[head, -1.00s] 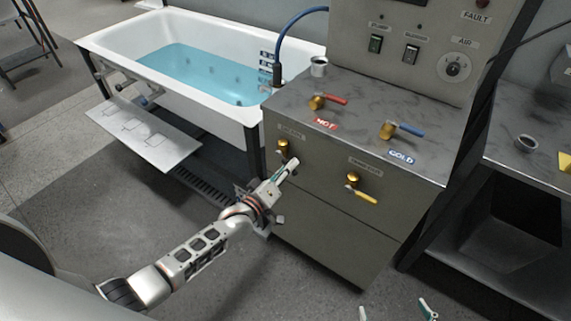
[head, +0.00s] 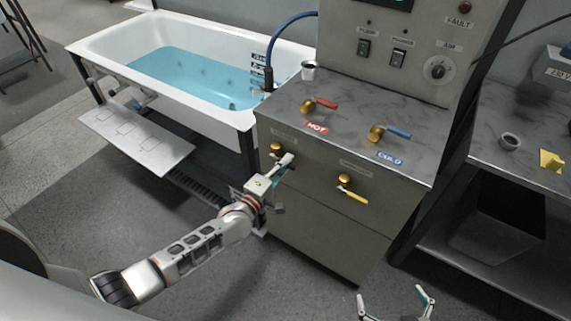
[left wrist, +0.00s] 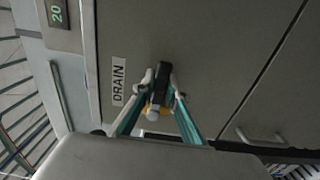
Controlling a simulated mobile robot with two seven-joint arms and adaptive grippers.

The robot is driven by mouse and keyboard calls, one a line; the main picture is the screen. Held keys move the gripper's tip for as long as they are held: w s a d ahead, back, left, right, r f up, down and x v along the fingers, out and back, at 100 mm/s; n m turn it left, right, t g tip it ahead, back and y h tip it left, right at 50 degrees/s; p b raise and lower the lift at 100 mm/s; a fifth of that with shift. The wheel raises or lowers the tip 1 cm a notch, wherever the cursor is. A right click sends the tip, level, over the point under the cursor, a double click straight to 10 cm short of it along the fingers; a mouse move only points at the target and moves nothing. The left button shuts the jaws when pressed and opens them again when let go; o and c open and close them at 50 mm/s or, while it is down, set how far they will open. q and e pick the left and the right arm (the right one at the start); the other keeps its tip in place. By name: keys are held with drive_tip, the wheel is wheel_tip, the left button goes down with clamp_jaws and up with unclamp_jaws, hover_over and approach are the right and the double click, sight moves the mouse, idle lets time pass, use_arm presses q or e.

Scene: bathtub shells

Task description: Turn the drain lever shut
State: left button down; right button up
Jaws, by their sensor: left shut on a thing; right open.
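The drain lever's brass body (head: 277,149) sits on the cabinet front, at the left under its small label. In the left wrist view, its black handle (left wrist: 162,78) stands between my fingers, beside the DRAIN label (left wrist: 118,81). My left gripper (head: 286,160) is shut on the handle. It also shows in the left wrist view (left wrist: 161,92). In the head view my fingers hide most of the handle, so its exact angle is hard to tell there. My right gripper (head: 394,296) is open and empty at the bottom edge, away from the cabinet.
A yellow-handled valve (head: 352,192) sits right of the drain lever. Red HOT (head: 322,104) and blue COLD (head: 393,132) levers are on the cabinet top. A white bathtub (head: 100,42) holding blue water stands at the left. A dark side bench (head: 490,150) is at the right.

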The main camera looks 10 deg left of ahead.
idle(0.5)
use_arm(q)
drive_tip(key=c, duration=2)
unclamp_jaws()
drive_tip(key=v, duration=1.2)
drive_tip(key=shift+r, duration=0.1)
